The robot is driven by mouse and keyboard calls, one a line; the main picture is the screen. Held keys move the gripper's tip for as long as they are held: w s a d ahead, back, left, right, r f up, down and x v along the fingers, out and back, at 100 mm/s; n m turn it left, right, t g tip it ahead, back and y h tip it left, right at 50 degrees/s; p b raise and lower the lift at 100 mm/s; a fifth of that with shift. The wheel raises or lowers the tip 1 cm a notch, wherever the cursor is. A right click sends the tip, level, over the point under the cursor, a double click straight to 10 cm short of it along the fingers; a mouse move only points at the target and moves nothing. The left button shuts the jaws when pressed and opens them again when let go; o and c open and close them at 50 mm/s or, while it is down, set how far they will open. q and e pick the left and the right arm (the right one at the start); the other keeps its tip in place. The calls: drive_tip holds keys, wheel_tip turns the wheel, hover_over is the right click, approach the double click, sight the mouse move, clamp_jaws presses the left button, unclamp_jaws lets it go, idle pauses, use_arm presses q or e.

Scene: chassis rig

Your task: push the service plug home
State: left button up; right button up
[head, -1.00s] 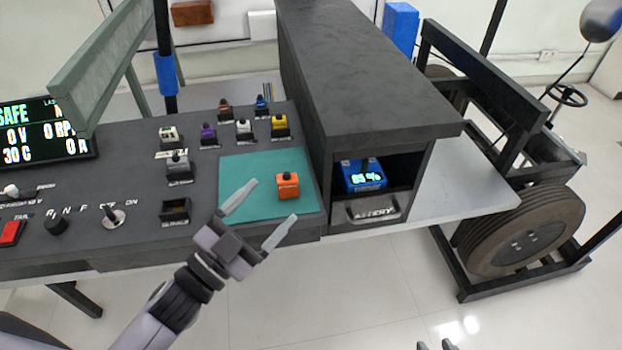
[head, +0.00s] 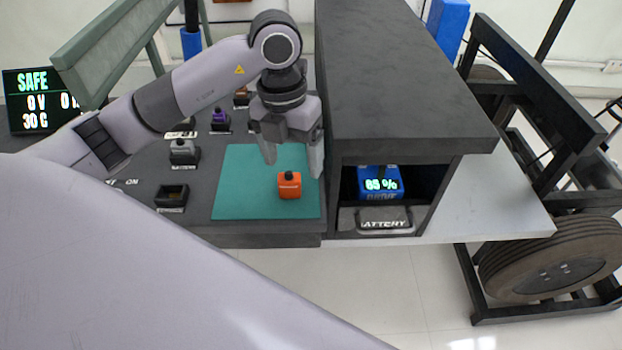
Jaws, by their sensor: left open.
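The service plug, which I take to be the orange block (head: 289,187) with a small black knob on top, stands upright on the teal mat (head: 240,205). My left gripper (head: 293,160) is open and points down just above and behind the orange block, its two pale fingers spread to either side of it. I cannot tell whether a finger touches the block. An empty dark socket (head: 172,197) sits on the panel left of the mat. My right gripper does not show.
A black housing (head: 400,85) stands close right of the mat. A grey plug (head: 184,150) and a purple plug (head: 220,121) stand in the panel. The display (head: 38,100) reads SAFE. My arm covers the panel's left part.

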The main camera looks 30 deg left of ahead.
sight(289, 172)
use_arm(q)
drive_tip(key=shift+w+a+r+y, duration=0.35)
drive_tip(key=shift+w+a+y, duration=0.05)
drive_tip(key=shift+a, duration=0.25)
drive_tip(key=shift+w+a+f+n, duration=0.1)
drive_tip(key=shift+a+n, duration=0.05)
drive_tip(key=shift+n, duration=0.15)
drive_tip(key=f, duration=0.6)
drive_tip(key=shift+s+f+p, duration=0.2)
drive_tip(key=shift+f+p, duration=0.15)
drive_tip(key=shift+p, duration=0.05)
drive_tip(key=shift+c, duration=0.3)
drive_tip(key=c, duration=1)
drive_tip(key=shift+r, duration=0.1)
